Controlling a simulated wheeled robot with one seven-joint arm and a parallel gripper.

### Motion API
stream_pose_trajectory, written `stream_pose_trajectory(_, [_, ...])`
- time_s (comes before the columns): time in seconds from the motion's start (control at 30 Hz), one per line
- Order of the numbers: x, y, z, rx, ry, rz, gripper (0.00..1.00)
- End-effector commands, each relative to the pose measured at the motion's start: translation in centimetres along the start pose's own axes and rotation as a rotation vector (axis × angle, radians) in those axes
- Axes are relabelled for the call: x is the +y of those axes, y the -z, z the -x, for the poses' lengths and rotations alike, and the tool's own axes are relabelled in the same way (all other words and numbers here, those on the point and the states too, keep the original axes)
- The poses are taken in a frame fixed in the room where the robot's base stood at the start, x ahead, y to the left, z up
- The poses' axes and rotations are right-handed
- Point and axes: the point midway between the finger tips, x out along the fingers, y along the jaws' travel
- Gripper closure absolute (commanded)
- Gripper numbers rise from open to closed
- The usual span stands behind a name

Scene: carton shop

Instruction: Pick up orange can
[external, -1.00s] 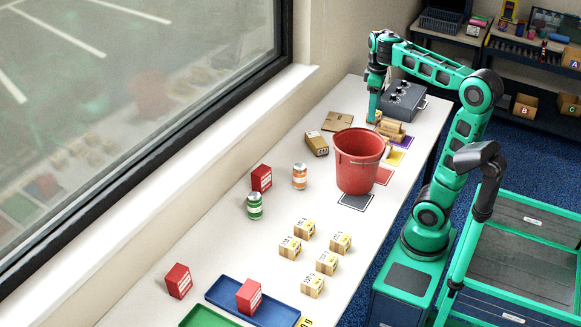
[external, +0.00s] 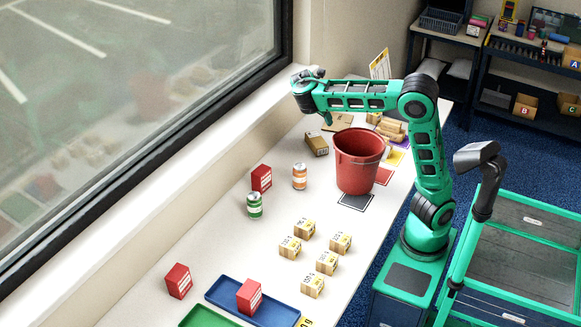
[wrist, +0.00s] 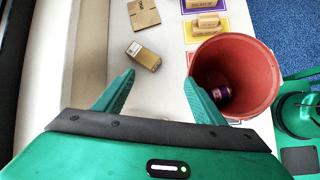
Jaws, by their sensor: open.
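The orange can (external: 300,177) stands upright on the white table, right of a red box and behind a green can. It does not show in the wrist view. My gripper (wrist: 160,88) is open, with nothing between its two green fingers. In the external view my wrist is above the window side of the table, higher up and farther back than the orange can. The fingers are mostly hidden there.
A red bucket (external: 358,165) stands right of the can; a purple can (wrist: 221,93) lies inside it. A green can (external: 254,206), a red box (external: 261,178) and a brown carton (wrist: 143,55) stand nearby. Several small cartons fill the near table. The window sill borders the left.

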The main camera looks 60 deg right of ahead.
Motion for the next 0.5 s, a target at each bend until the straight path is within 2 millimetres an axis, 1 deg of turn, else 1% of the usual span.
stream_pose_trajectory(0.03, [0.5, 1.0, 1.2, -0.039, -0.036, 0.060, 0.36])
stream_pose_trajectory(0.17, [1.3, 2.6, 4.4, -0.142, -0.119, 0.198, 0.36])
stream_pose_trajectory(0.2, [1.4, 3.0, 5.5, -0.174, -0.144, 0.237, 0.36])
stream_pose_trajectory(0.3, [1.6, 3.8, 7.9, -0.245, -0.192, 0.318, 0.36])
stream_pose_trajectory(0.5, [1.6, 4.8, 11.6, -0.344, -0.258, 0.419, 0.36])
